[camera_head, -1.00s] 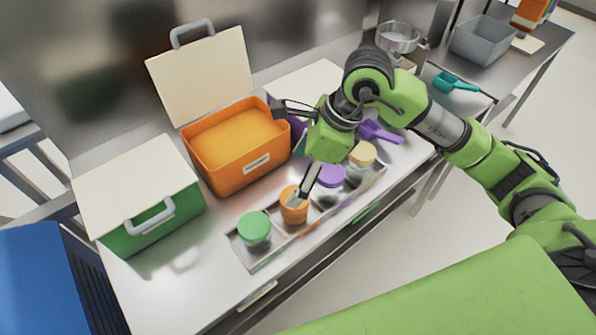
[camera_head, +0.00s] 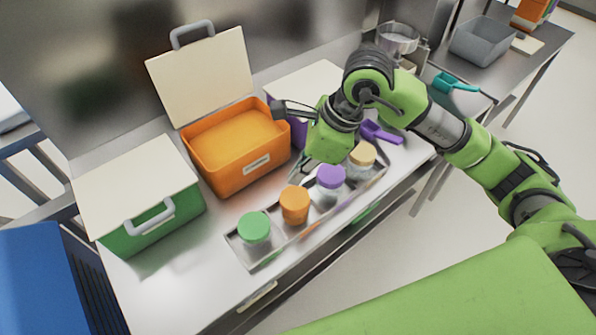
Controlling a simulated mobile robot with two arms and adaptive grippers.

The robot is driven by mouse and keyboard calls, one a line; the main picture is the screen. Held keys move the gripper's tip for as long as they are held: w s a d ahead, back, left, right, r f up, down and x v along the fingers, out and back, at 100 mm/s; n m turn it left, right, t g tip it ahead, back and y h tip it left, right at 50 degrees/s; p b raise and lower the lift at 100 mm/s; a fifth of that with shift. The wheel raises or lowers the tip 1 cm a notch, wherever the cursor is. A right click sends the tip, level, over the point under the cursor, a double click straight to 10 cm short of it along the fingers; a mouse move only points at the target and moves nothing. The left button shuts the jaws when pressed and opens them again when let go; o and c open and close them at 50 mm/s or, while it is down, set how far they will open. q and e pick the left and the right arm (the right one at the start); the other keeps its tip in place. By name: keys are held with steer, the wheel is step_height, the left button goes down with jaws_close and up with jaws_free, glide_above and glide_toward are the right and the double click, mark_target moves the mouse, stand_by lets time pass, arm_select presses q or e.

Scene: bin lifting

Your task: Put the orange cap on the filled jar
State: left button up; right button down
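The orange cap (camera_head: 294,192) sits on top of the jar (camera_head: 294,212) in the tray, second from the left. The jar's body below the cap looks orange. My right gripper (camera_head: 300,168) is just behind and above this jar, apart from the cap. Its fingers are small and partly hidden by the wrist, so I cannot tell if they are open or shut. I see nothing between them. My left gripper is not in view.
The metal tray (camera_head: 238,250) also holds jars with green (camera_head: 253,226), purple (camera_head: 331,176) and tan (camera_head: 362,154) caps. An open orange bin (camera_head: 232,178) with orange contents stands behind it. A closed green bin (camera_head: 158,236) is at left. A purple scoop (camera_head: 382,133) lies behind my wrist.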

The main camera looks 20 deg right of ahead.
mark_target(292, 197)
steer(key=shift+f, duration=0.15)
stand_by(0.3)
steer(key=shift+f+b, duration=2.8)
steer(key=shift+b, duration=0.15)
steer(key=shift+r, duration=0.1)
steer(key=shift+r+p, duration=1.95)
steer(key=shift+r, duration=1.55)
steer(key=shift+f, duration=0.1)
